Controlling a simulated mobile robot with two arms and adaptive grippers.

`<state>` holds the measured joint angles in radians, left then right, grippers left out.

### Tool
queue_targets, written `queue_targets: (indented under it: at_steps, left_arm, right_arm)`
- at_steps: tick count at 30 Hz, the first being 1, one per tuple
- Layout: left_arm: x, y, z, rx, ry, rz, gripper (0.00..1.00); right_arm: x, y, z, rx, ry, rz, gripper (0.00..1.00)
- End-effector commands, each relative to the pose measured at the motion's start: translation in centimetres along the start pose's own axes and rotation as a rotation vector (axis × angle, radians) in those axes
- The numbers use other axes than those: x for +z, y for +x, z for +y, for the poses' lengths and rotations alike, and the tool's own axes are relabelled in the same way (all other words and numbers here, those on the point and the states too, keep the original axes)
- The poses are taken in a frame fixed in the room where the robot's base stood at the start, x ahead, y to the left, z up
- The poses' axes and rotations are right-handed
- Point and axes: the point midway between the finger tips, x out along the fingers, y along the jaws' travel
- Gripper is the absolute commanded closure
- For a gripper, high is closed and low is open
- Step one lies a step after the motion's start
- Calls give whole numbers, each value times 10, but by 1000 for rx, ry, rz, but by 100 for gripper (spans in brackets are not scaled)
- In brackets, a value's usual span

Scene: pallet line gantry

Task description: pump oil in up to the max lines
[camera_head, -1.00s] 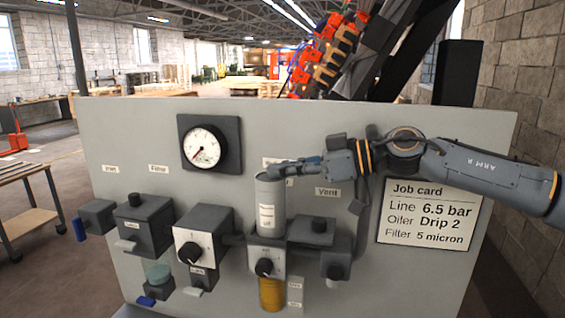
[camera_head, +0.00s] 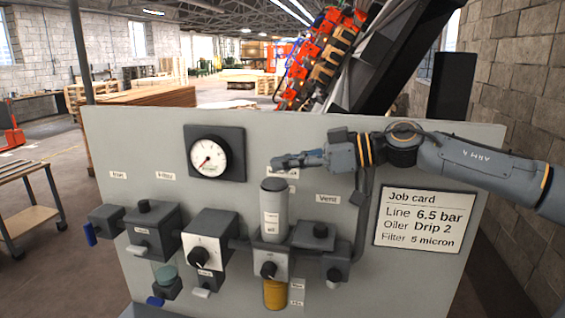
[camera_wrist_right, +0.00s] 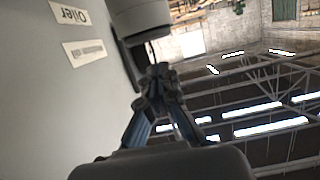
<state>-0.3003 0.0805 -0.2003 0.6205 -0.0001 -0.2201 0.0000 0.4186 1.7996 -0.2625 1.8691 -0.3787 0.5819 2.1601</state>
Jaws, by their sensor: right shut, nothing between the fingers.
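The grey oil canister (camera_head: 273,215), with a white label, stands upright on the oiler block (camera_head: 284,264) on the panel. Below it hangs the oiler bowl (camera_head: 275,294) with amber oil. Two small tags, the upper (camera_head: 297,285) and the lower (camera_head: 297,303), sit beside the bowl; their print is too small to read surely. My right gripper (camera_head: 275,163) is shut and empty, just above the canister's top and apart from it. The right wrist view shows its closed fingertips (camera_wrist_right: 158,72) beside a grey cylindrical end (camera_wrist_right: 140,18). My left gripper is not in view.
The panel also carries a pressure gauge (camera_head: 209,155), a regulator with a knob (camera_head: 208,246), a filter with a greenish bowl (camera_head: 166,275), and a vent block (camera_head: 313,234). A job card (camera_head: 425,217) reads "Line 6.5 bar, Oiler Drip 2". A cart (camera_head: 30,216) stands left.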

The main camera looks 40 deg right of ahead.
Motion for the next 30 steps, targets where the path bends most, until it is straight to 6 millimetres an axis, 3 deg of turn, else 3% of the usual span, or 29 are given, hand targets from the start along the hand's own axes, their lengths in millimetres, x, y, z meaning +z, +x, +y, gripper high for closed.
queue_targets:
  at_steps: [7,12,18,30]
  left_arm:
    - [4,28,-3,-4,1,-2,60]
    - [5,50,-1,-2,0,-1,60]
    - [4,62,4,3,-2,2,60]
    - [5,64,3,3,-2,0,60]
  right_arm:
    - [3,-28,1,6,-3,5,100]
    - [3,-62,2,9,-4,4,100]
    - [1,-91,2,5,-2,3,100]
    - [-2,-101,1,2,0,3,100]
